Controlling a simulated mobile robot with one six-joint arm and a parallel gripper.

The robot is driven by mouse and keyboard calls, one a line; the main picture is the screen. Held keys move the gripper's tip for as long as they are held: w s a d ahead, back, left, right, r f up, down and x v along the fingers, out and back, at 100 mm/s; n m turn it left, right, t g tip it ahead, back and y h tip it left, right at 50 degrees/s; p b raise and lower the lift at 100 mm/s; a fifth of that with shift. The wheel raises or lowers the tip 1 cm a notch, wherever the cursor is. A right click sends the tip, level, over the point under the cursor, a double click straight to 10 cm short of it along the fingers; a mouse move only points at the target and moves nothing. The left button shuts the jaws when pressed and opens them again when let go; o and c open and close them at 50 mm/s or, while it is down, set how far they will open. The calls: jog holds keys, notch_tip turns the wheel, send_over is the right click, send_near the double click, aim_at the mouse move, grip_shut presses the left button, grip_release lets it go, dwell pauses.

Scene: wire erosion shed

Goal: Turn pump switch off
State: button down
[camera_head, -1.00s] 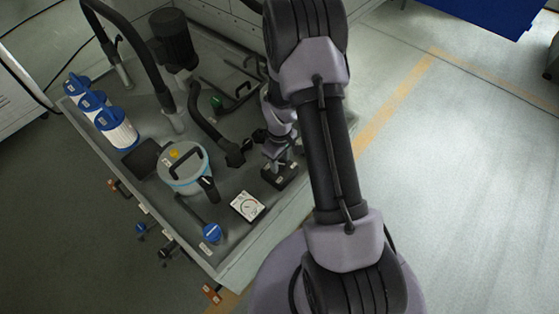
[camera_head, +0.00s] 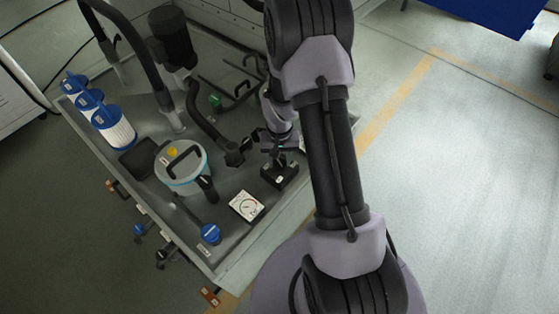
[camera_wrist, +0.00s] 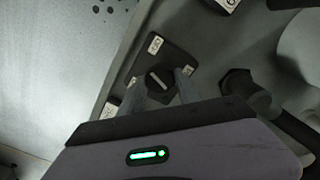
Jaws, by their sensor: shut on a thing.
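The pump switch is a black square box (camera_head: 281,173) on the grey bench top, with a round knob (camera_wrist: 158,81) that shows in the wrist view. A pale bar crosses the knob at a slant. Small white labels sit on the box beside the knob, too small to read surely. My gripper (camera_wrist: 163,89) has one finger on each side of the knob and is shut on it. In the head view my gripper (camera_head: 279,153) is just above the box, and my arm comes down from the right of it.
A white square gauge (camera_head: 246,206) lies left of the switch. Blue-capped filters (camera_head: 114,127) line the bench's left side. The floor to the right is clear.

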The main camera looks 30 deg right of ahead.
aim_at(280, 162)
jog(key=shift+m, duration=1.1)
jog(key=shift+b, duration=0.3)
jog(key=c, duration=0.9)
grip_release()
jog(key=shift+o, duration=0.2)
notch_tip(280, 162, up, 18)
jog(key=p, duration=0.7)
jog(key=shift+f, duration=0.25)
